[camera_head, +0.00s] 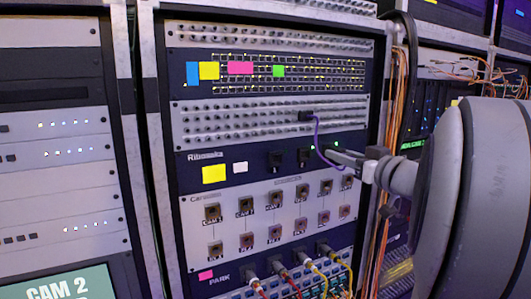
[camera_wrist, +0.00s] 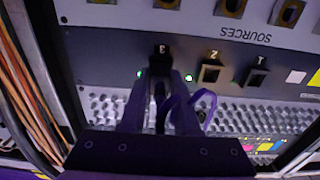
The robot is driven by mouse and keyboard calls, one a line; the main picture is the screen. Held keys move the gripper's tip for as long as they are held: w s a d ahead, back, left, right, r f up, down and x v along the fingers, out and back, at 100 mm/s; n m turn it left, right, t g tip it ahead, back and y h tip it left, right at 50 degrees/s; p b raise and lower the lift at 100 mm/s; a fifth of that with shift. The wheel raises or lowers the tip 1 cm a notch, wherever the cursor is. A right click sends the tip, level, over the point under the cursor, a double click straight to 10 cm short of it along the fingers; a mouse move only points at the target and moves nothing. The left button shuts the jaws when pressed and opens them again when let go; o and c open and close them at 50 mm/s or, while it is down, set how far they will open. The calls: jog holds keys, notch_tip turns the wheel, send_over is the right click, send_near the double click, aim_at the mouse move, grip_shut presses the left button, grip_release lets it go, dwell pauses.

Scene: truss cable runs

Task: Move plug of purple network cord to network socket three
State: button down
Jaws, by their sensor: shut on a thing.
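The purple network cord (camera_head: 317,138) runs from a black connector (camera_head: 306,116) on the grey panel above down to my gripper (camera_head: 337,156). In the wrist view, which is upside down, the cord (camera_wrist: 172,103) loops beside the fingers. My gripper (camera_wrist: 158,112) is shut on the dark plug (camera_wrist: 160,90) at the cord's end. The plug is in line with network socket three (camera_wrist: 161,60), under the label 3, at its mouth. I cannot tell how deep it sits. Sockets two (camera_wrist: 210,73) and one (camera_wrist: 255,76) lie to the right in the wrist view.
Orange cables (camera_head: 390,140) hang down the rack's right edge, near my arm. Below is a grey panel (camera_head: 290,195) with labelled source sockets. Coloured plugs and cords (camera_head: 300,268) crowd the bottom panel. Sticky notes (camera_head: 214,174) mark the panels.

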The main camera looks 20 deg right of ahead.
jog(key=shift+p, duration=0.3)
dwell(0.4)
jog(key=c, duration=0.6)
grip_release()
jog(key=shift+o, duration=0.2)
jog(key=shift+s+d+p, duration=0.15)
jog(key=shift+s+p, duration=0.35)
jog(key=shift+s, duration=2)
jog(key=shift+s+d+p, duration=0.15)
jog(key=shift+s+p, duration=0.3)
jog(key=shift+s, duration=1.5)
